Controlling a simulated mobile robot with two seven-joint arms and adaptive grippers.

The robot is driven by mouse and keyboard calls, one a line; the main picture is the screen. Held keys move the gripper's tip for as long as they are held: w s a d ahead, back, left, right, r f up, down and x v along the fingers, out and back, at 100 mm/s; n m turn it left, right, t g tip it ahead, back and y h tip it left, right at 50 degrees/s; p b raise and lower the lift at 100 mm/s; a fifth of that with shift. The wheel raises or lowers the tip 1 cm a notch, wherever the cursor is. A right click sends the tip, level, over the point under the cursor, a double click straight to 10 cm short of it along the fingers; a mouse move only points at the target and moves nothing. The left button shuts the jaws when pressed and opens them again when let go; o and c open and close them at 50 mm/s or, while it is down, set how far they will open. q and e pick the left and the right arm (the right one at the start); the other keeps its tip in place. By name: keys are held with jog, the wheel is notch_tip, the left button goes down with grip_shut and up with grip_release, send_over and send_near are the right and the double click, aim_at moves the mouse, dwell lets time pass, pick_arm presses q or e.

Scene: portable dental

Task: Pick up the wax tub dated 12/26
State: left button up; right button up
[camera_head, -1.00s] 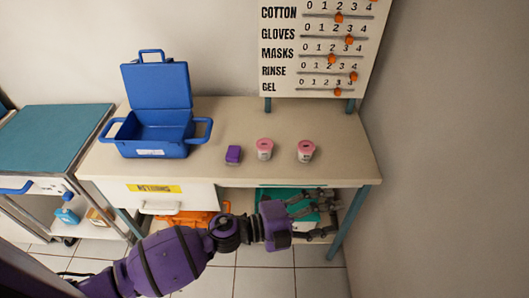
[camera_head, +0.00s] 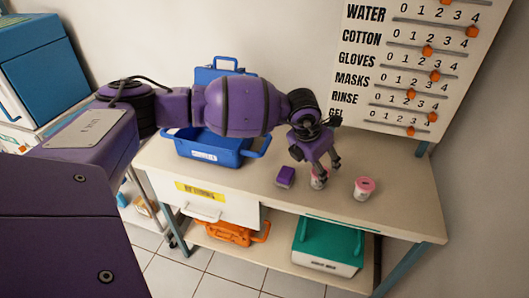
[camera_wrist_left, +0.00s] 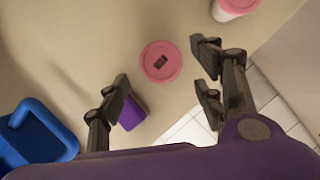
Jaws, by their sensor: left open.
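Two tubs with pink lids stand on the table. The left tub (camera_head: 317,182) is partly hidden behind my left gripper (camera_head: 317,164); the right tub (camera_head: 364,188) stands clear. No date is readable on either tub. My left gripper is open, pointing down over the left tub. In the left wrist view, the left tub's round pink lid (camera_wrist_left: 161,62) lies just ahead of the gap between the open fingers (camera_wrist_left: 162,78), with nothing held. The right tub (camera_wrist_left: 232,8) is cut off at the top edge there. My right gripper is not in view.
A purple box (camera_head: 286,176) stands just left of the left tub, close to a finger in the wrist view. An open blue case (camera_head: 240,155) is farther left, partly behind my arm. A board with sliders (camera_head: 405,75) stands behind the table. The table's right end (camera_head: 412,215) is clear.

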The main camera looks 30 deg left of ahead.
aim_at(315, 182)
pick_arm(q)
jog(key=x, duration=0.5)
jog(key=shift+w+f, duration=0.2)
jog(key=shift+f, duration=0.05)
jog(key=c, duration=1.2)
jog(key=shift+r, duration=0.1)
